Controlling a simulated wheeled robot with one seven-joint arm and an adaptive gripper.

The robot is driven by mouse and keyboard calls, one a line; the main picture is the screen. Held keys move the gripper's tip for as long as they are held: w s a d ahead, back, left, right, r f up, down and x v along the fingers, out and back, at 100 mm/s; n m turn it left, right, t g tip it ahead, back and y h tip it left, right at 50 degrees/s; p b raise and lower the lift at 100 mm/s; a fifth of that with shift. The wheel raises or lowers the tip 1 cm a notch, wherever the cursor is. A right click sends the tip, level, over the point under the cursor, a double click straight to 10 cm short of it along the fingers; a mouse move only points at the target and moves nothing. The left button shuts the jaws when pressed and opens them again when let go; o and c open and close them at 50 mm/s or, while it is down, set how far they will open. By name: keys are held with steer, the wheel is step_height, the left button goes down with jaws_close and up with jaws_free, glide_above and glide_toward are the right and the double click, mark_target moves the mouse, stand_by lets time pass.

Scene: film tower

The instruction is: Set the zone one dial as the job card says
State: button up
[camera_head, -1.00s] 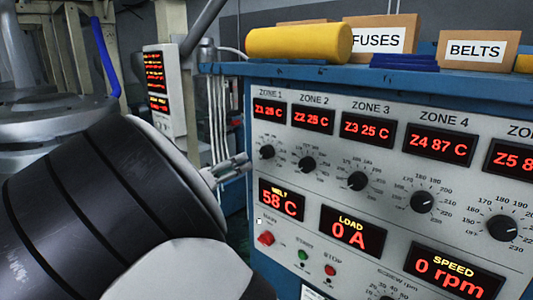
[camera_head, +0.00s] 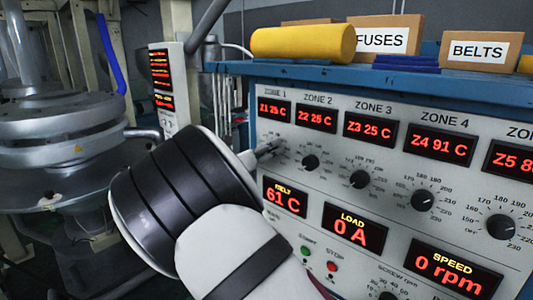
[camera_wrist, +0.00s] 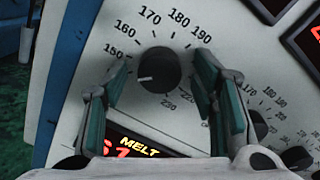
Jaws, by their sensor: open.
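The zone one dial (camera_wrist: 158,70) is a round black knob in the wrist view, its white pointer mark aimed left and slightly down, below the 150 label. Its printed scale shows 150 to 190 around the top and 230 at the bottom. My gripper (camera_wrist: 161,75) is open, one finger on each side of the knob, with gaps showing. In the head view my gripper (camera_head: 270,149) is at the zone one position and hides that dial. The zone 1 display (camera_head: 274,110) reads Z1 25 C. I see no readable job card.
Dials for zone 2 (camera_head: 310,162), zone 3 (camera_head: 360,179) and zone 4 (camera_head: 423,200) are in a row to the right. The melt display (camera_head: 286,197) sits below.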

steer(key=c, duration=1.2)
steer(key=shift+o, duration=0.2)
